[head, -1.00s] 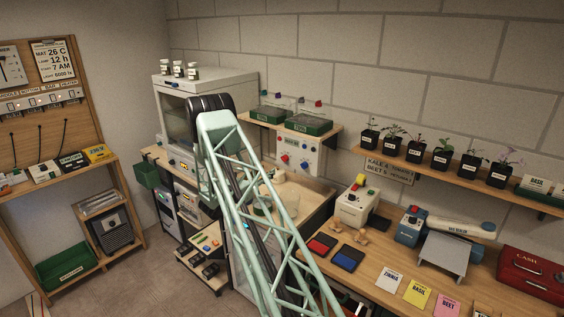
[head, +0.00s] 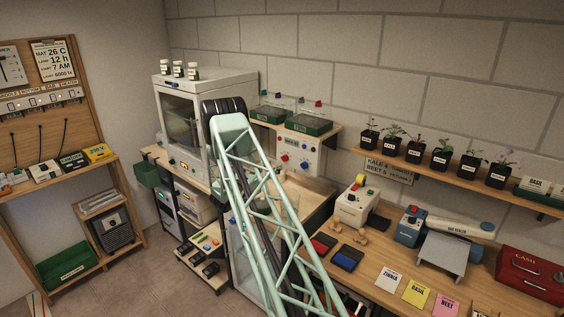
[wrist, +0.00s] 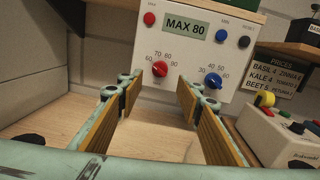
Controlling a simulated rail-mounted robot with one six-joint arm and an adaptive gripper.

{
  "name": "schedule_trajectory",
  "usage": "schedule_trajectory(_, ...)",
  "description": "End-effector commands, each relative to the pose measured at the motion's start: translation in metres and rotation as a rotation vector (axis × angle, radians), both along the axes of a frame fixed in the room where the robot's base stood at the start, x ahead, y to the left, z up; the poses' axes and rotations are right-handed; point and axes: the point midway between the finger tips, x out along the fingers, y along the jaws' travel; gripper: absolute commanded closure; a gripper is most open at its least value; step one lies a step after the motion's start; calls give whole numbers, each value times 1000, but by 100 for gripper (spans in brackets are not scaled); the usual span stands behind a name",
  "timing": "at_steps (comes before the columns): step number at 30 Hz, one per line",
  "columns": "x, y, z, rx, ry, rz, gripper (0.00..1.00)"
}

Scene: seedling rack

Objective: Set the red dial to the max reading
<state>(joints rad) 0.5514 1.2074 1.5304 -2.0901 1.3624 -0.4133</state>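The red dial (wrist: 160,69) is on a white control panel (wrist: 190,55), beside a scale marked 60 to 90. The dial's exact pointer angle is too small to tell. My gripper (wrist: 158,86) is open and empty in the wrist view, its wood-coloured pads either side of the line toward the dial. The dial shows beyond the fingertips, not between them, and nothing touches it. In the head view the panel (head: 312,150) and red dial (head: 284,158) are visible; my gripper is hidden behind my arm.
A blue dial (wrist: 213,80) is just right of the red one. Red (wrist: 149,18), blue (wrist: 222,33) and black (wrist: 244,41) buttons sit around the display. A white device (wrist: 280,135) stands at right. The wooden surface below the panel is mostly clear.

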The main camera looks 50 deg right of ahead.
Motion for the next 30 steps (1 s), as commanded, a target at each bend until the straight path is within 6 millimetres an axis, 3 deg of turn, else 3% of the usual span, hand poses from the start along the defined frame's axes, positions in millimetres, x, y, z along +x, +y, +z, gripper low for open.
schedule_trajectory(15, 0, -66, 0, 0, 0, 0, 67)
schedule_trajectory(22, 0, -81, 0, 0, 0, 0, 67)
schedule_trajectory(30, 1, -84, -1, 1, 0, 1, 67)
